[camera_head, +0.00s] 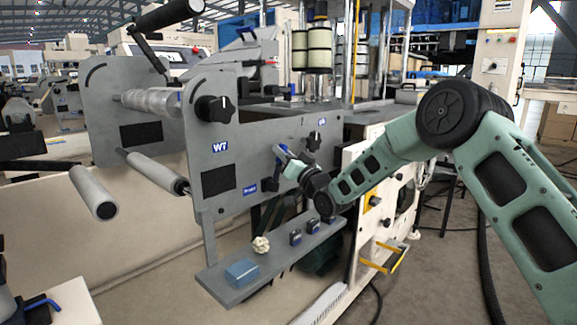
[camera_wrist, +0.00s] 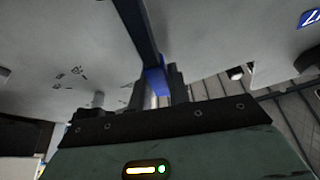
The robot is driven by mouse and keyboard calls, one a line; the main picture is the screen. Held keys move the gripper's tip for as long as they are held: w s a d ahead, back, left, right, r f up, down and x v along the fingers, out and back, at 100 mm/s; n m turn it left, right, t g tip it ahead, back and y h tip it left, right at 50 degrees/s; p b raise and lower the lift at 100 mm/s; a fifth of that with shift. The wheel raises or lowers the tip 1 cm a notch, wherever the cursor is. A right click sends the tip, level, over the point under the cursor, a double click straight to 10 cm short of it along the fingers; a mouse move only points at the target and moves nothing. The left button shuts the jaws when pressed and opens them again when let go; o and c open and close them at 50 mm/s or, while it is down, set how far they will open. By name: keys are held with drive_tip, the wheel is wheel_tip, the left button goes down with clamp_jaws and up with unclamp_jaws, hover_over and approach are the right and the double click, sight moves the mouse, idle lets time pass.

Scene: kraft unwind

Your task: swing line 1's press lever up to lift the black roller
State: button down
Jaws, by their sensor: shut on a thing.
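The press lever is a dark bar (camera_wrist: 135,22) with a blue grip (camera_wrist: 155,80) in the wrist view. My gripper (camera_wrist: 158,88) is shut on that blue grip, one finger on each side. In the head view my gripper (camera_head: 290,163) is at the grey side panel, and a blue part of the lever (camera_head: 280,150) shows just beyond it. The rest of the lever is partly hidden by my gripper. A black roller (camera_head: 170,15) sits on a dark arm at the upper left, above the panel.
The grey panel (camera_head: 237,140) carries a W1 label, a black knob (camera_head: 213,108) and a smaller knob (camera_head: 314,141). Pale rollers stick out left.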

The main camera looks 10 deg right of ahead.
drive_tip(key=shift+s+a+r+n+g+y+b, duration=0.1)
drive_tip(key=shift+s+a+n+g+y+b, duration=0.3)
drive_tip(key=shift+n, duration=0.65)
drive_tip(key=shift+s+a+r+n+g+y+b, duration=0.1)
drive_tip(key=shift+s+a+n+y+b, duration=0.25)
drive_tip(key=shift+a+n+y+b, duration=0.5)
drive_tip(key=shift+d+n, duration=0.2)
drive_tip(key=shift+n, duration=0.1)
drive_tip(key=c, duration=1.3)
unclamp_jaws()
drive_tip(key=shift+d, duration=0.1)
drive_tip(key=p+v, duration=0.1)
drive_tip(key=v, duration=1.6)
drive_tip(key=shift+s+p, duration=0.3)
drive_tip(key=shift+p, duration=0.05)
